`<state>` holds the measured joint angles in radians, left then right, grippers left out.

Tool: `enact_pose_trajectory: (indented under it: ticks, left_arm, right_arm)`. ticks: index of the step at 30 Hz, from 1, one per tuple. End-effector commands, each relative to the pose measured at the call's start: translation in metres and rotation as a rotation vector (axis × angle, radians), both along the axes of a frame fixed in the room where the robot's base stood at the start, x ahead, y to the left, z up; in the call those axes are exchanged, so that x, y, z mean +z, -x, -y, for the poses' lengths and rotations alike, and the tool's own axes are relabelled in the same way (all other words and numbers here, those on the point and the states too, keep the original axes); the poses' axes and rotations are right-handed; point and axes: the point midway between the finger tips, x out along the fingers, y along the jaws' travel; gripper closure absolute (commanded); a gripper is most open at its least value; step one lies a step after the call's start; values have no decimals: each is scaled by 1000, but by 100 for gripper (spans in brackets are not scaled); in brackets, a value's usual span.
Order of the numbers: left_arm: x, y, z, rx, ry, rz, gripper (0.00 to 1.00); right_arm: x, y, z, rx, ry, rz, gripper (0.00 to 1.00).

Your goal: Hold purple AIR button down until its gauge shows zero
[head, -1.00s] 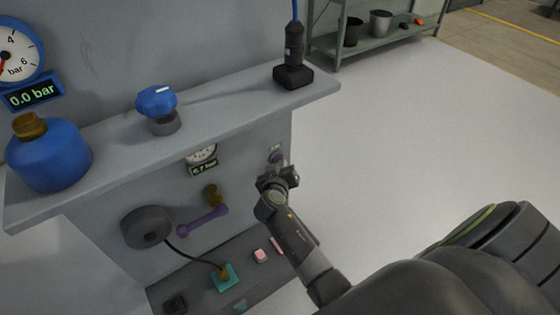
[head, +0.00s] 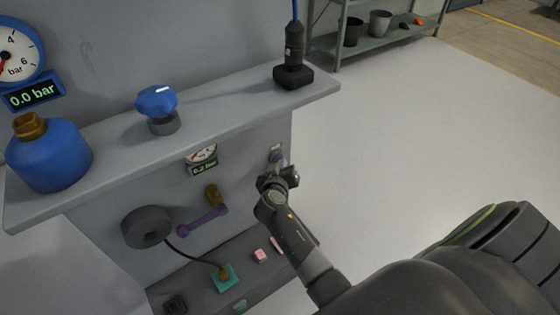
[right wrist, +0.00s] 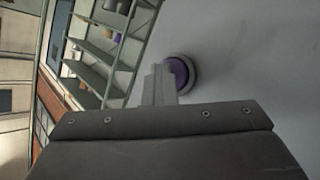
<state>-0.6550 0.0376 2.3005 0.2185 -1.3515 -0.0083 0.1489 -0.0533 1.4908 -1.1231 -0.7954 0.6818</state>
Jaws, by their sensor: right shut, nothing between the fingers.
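The purple AIR button (right wrist: 180,75) sits on the grey panel in the right wrist view. My right gripper (right wrist: 161,82) is shut and empty, and its fingertips overlap the button's left part and seem to press on it. In the head view the button (head: 277,159) shows just beyond my right gripper (head: 276,172), which partly hides it. The small gauge (head: 203,155) on the panel front has a green display that seems to read 0.2 bar. My left gripper is out of view.
A shelf top (head: 215,110) juts out above the panel. It carries a blue bottle (head: 48,157), a blue knob (head: 157,101) and a black device (head: 294,60). A big gauge (head: 17,48) reads 0.0 bar. A purple lever (head: 203,220) and a dark round reel (head: 146,227) sit lower left.

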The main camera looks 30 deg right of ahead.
Motion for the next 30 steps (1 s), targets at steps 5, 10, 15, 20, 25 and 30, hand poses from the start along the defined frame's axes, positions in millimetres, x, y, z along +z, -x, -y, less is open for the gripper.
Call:
enact_pose_trajectory:
  ticks: [5, 10, 15, 20, 25, 30]
  left_arm:
    - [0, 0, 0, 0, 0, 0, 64]
    - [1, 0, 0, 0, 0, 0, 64]
    - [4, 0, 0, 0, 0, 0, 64]
    - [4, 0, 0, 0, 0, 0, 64]
    - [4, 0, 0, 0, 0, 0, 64]
    - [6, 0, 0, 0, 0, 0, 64]
  right_arm:
    - [1, -1, -1, 2, 0, 3, 100]
    - [1, 4, 0, 1, 0, 2, 100]
    - [1, 14, 1, 1, -1, 1, 100]
    - [0, 19, 1, 2, 0, 1, 100]
    - [0, 19, 1, 1, 0, 1, 100]
    - [0, 24, 2, 0, -1, -1, 100]
